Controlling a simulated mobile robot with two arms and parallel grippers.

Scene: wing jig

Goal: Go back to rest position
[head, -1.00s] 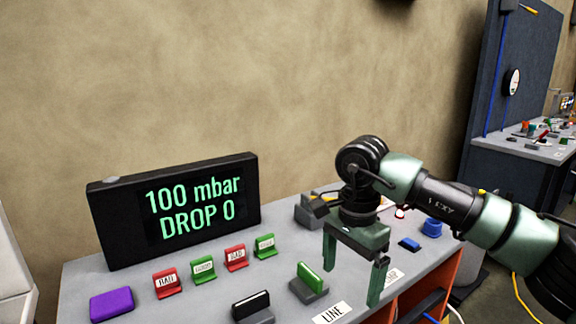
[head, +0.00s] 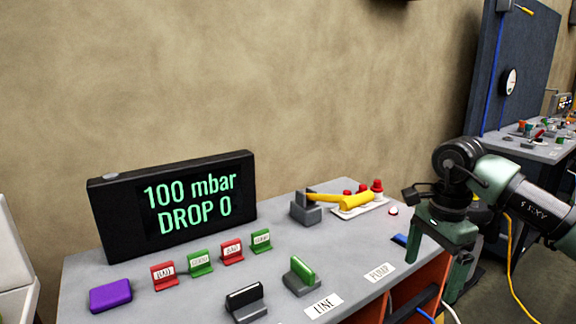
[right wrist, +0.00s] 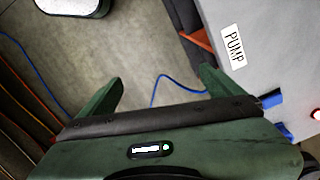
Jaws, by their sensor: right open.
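My right gripper (head: 430,278) is open and empty at the right front edge of the grey bench (head: 190,300) in the head view. The bench's PUMP label (right wrist: 233,46) lies beside the right finger there. My left gripper is not in view.
A black display (head: 175,205) reads "100 mbar DROP 0". Red and green tags, a purple block (head: 110,295), LINE and PUMP switches and a yellow-handled lever (head: 345,200) stand on the bench. A blue cable (right wrist: 175,82) crosses the floor below my gripper.

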